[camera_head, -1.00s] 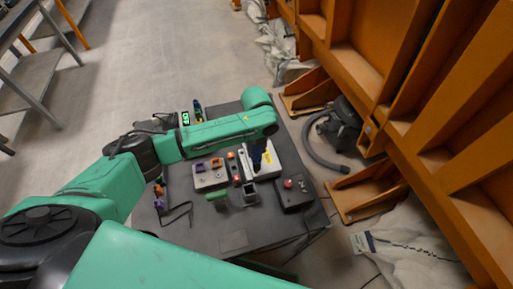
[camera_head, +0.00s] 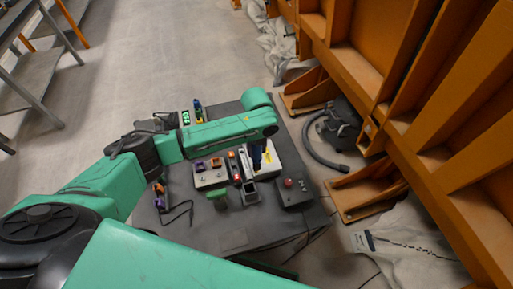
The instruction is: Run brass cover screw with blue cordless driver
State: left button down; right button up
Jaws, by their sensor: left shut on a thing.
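My left arm comes in from the left and reaches over the dark table (camera_head: 235,239). Its gripper (camera_head: 258,163) points down at the end of the arm, over a white box (camera_head: 275,165) with a yellow label. The gripper is shut on a dark blue thing (camera_head: 259,155), which looks like the blue cordless driver; the arm hides much of it. The brass cover screw is too small or hidden to make out. My right gripper is not in view.
A grey panel (camera_head: 207,180) with coloured parts, a green block (camera_head: 217,195), an open dark square box (camera_head: 249,191) and a dark box with a red button (camera_head: 290,191) stand close by. An orange steel frame (camera_head: 450,130) rises on the right. The table's front is clear.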

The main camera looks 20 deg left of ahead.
pick_arm(q)
jog(key=shift+s+f, duration=0.1)
jog(key=shift+w+r+p, duration=0.2)
jog(key=shift+r+p, duration=0.65)
jog(key=shift+r, duration=2.2)
